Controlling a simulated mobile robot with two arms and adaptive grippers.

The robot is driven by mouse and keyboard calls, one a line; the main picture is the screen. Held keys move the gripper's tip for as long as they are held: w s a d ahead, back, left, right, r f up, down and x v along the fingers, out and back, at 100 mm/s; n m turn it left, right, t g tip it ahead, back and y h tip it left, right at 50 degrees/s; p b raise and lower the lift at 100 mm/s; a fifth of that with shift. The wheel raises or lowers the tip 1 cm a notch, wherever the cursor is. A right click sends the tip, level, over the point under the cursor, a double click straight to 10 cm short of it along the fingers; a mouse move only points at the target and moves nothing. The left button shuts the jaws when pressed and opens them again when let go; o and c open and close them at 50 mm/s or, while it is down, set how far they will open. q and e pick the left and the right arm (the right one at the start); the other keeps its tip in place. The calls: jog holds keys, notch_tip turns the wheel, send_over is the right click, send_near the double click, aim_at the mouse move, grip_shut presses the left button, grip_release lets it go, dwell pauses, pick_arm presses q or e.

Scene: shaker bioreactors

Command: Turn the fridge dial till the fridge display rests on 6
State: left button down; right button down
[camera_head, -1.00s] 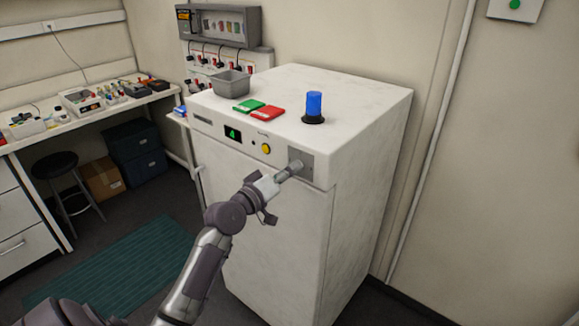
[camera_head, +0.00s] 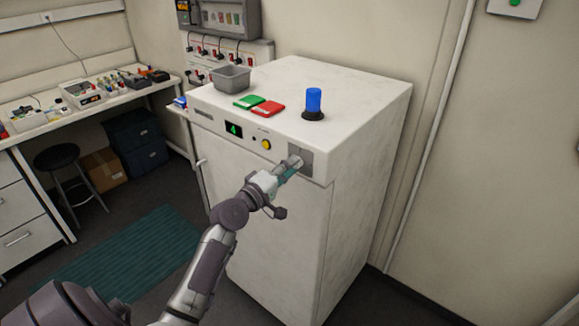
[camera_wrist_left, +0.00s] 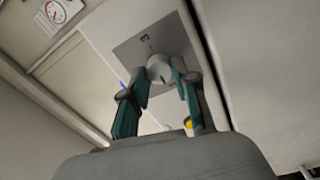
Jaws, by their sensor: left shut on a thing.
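The white fridge (camera_head: 275,215) stands in the middle of the head view. Its small black display (camera_head: 233,130) shows a green digit that looks like 4. The fridge dial sits on a grey square plate (camera_head: 306,158) at the right end of the front panel. In the left wrist view the dial (camera_wrist_left: 160,68) is a round light knob between my fingers. My left gripper (camera_head: 291,166) is shut on the dial, with its teal fingers on either side of it, as the left wrist view (camera_wrist_left: 158,92) also shows. My right gripper is not in view.
A yellow button (camera_head: 266,145) sits on the panel between display and dial.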

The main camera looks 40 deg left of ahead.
pick_arm(q)
jog(key=shift+r, duration=0.1)
jog(key=c, duration=0.9)
grip_release()
jog(key=shift+a, duration=0.1)
jog(key=s, duration=0.8)
jog(key=s+a, duration=0.1)
jog(key=s, duration=0.3)
jog(key=shift+f, duration=0.35)
